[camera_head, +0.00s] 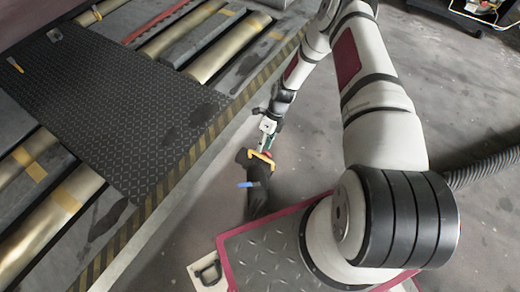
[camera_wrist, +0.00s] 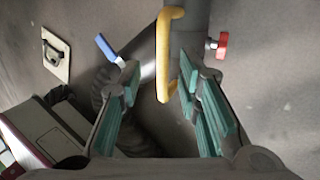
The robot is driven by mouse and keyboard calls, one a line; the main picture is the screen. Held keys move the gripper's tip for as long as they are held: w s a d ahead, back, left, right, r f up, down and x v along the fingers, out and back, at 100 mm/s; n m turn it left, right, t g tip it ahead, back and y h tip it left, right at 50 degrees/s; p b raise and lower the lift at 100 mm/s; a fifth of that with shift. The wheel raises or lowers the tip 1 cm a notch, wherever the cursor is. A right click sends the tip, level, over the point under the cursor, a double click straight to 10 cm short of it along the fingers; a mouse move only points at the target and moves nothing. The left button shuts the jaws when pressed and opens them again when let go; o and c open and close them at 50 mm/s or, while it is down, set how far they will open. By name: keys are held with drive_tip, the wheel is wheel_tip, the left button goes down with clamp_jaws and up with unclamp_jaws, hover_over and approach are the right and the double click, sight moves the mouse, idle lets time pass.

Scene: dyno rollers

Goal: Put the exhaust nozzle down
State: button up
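The exhaust nozzle is a dark grey tube with a yellow handle, a blue lever and a red knob. In the head view the nozzle (camera_head: 258,198) is at the centre, just below my gripper (camera_head: 268,132), beside the striped platform edge. In the wrist view the yellow handle (camera_wrist: 167,55) lies between the fingertips of my gripper (camera_wrist: 158,70), nearer the right finger. The teal-padded fingers stand apart, with a gap beside the handle. The blue lever is on the left and the red knob on the right. Whether the nozzle rests on the floor cannot be told.
The roller platform, with a black tread mat (camera_head: 110,100) and brass rollers (camera_head: 215,55), fills the left. Small tools lie on the mat. A ribbed hose (camera_head: 485,168) runs at the right. A floor plate with a ring (camera_head: 209,272) is below. Bare floor lies around the nozzle.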

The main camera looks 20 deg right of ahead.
drive_tip(key=p+v, duration=0.1)
drive_tip(key=v, duration=0.5)
drive_tip(key=shift+p, duration=0.4)
drive_tip(key=s+a+r+n+h, duration=0.2)
drive_tip(key=r+n, duration=0.5)
drive_tip(key=r, duration=1.3)
drive_tip(key=s+d+r+n+h, duration=0.2)
drive_tip(key=r+n, duration=0.5)
drive_tip(key=r, duration=1.2)
drive_tip(key=s+a+r+n+t, duration=0.1)
drive_tip(key=s+a+r+n, duration=0.2)
drive_tip(key=s+r+n, duration=0.8)
drive_tip(key=s+n, duration=0.1)
drive_tip(key=s, duration=0.8)
drive_tip(key=s+a+r+n+t, duration=0.1)
drive_tip(key=s+r+n, duration=0.1)
drive_tip(key=s, duration=0.8)
drive_tip(key=shift+s+a+r+n, duration=0.2)
drive_tip(key=shift+s+r+n, duration=0.05)
drive_tip(key=shift+s+n, duration=0.05)
